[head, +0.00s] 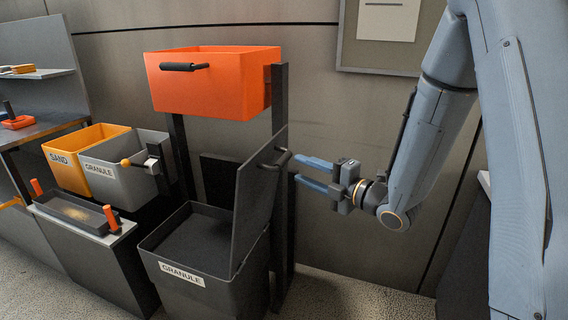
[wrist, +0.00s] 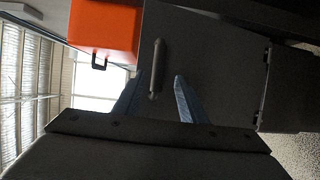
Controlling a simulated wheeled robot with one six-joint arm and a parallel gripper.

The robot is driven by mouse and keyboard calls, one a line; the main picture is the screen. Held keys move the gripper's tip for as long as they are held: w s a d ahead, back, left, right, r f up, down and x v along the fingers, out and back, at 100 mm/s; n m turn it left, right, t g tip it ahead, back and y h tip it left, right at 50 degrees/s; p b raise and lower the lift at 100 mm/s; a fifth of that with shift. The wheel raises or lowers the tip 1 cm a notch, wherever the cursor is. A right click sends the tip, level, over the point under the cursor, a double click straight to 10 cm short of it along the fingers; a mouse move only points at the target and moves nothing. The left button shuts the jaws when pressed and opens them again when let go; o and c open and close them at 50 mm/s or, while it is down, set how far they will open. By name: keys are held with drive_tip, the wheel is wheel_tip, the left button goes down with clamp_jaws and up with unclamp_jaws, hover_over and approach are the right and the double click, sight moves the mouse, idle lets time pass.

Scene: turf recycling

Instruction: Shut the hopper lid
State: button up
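The hopper (head: 183,281) is a dark grey bin labelled GRANULE, low in the middle of the head view. Its lid (head: 250,208) stands open, nearly upright, at the hopper's right side. The lid also fills the middle of the wrist view (wrist: 215,65). The lid's dark bar handle (head: 284,158) shows in the wrist view too (wrist: 156,68). My gripper (head: 296,168) is open and empty, just right of the handle. In the wrist view its fingertips (wrist: 159,77) lie on either side of the handle's line; contact cannot be told.
An orange bin (head: 205,90) with a dark handle is on a dark post frame (head: 281,220) above the hopper. To the left are a yellow SAND bin (head: 60,170), a grey GRANULE bin (head: 122,190) and a tray (head: 75,212) with orange handles. Floor at front right looks clear.

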sight(283, 162)
drive_tip(key=shift+p+x, duration=0.6)
drive_tip(key=shift+x, duration=3.25)
drive_tip(key=shift+s+a+r, duration=0.15)
clamp_jaws()
